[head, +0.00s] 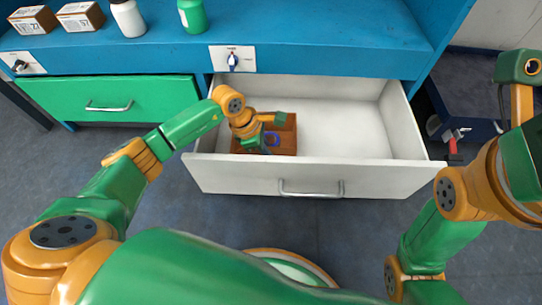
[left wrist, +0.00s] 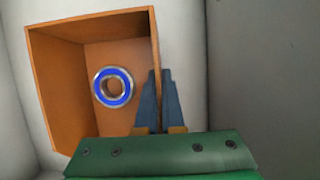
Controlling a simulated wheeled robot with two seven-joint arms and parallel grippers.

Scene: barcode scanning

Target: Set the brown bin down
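The brown bin (head: 284,128) is inside the open white drawer (head: 345,140), toward its left side. In the left wrist view the bin (left wrist: 60,75) is open toward the camera, with a blue-and-silver ring (left wrist: 113,87), like a bearing, inside. My left gripper (head: 268,140) is at the bin. Its fingers (left wrist: 157,88) straddle the bin's right wall in the left wrist view and appear closed on it. I cannot tell whether the bin's base touches the drawer floor. My right arm is at the right edge of the head view; its gripper fingers do not show.
The right part of the drawer is empty. A shut green drawer (head: 108,97) is at the left. Two small boxes (head: 80,17), a white bottle (head: 127,18) and a green bottle (head: 192,16) stand on the blue worktop (head: 300,42). A dark blue container (head: 470,105) is at the right.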

